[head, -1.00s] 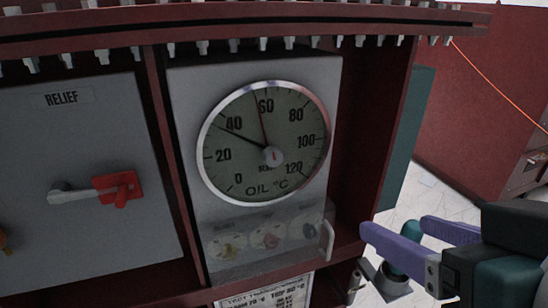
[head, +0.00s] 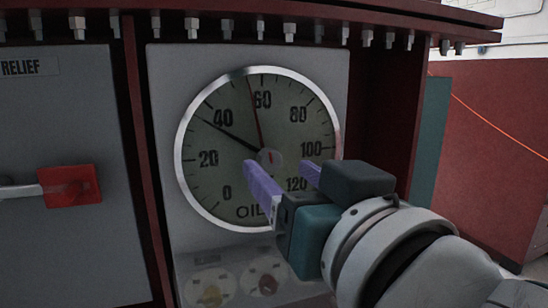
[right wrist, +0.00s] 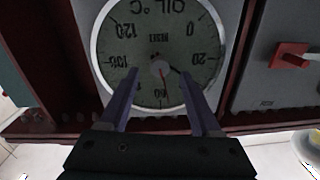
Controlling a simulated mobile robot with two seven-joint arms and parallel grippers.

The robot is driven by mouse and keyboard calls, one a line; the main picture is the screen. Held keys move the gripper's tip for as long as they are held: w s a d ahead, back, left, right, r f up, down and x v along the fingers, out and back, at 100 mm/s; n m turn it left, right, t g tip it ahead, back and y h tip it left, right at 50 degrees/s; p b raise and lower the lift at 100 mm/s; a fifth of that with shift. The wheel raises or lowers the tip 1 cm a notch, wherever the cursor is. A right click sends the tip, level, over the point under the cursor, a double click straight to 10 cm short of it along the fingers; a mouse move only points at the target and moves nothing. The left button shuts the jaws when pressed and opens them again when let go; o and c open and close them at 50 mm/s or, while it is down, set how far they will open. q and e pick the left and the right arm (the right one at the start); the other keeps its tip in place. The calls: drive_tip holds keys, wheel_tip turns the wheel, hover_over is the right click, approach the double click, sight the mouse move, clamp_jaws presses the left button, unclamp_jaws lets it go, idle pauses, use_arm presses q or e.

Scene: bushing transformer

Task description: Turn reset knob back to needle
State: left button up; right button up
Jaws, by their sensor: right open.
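The round oil temperature gauge (head: 225,180) sits on a grey panel, with a bright metal rim. Its small grey reset knob (head: 270,157) is at the dial's centre. A thin red needle points a little below 60, and a black needle points a little below 40. My right gripper (head: 281,173) is open in front of the dial's lower right, its purple fingers apart. In the right wrist view the gauge (right wrist: 115,35) appears upside down, and the knob (right wrist: 160,68) shows between and beyond the open fingertips (right wrist: 160,74). Nothing is held. My left gripper is not in view.
A dark red frame with a row of bolts (head: 292,32) overhangs the gauge. A clear cover with round parts (head: 210,287) is below it. Dark red upright walls flank the gauge panel.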

sight(272, 163)
drive_tip(key=shift+x, duration=1.55)
clamp_jaws()
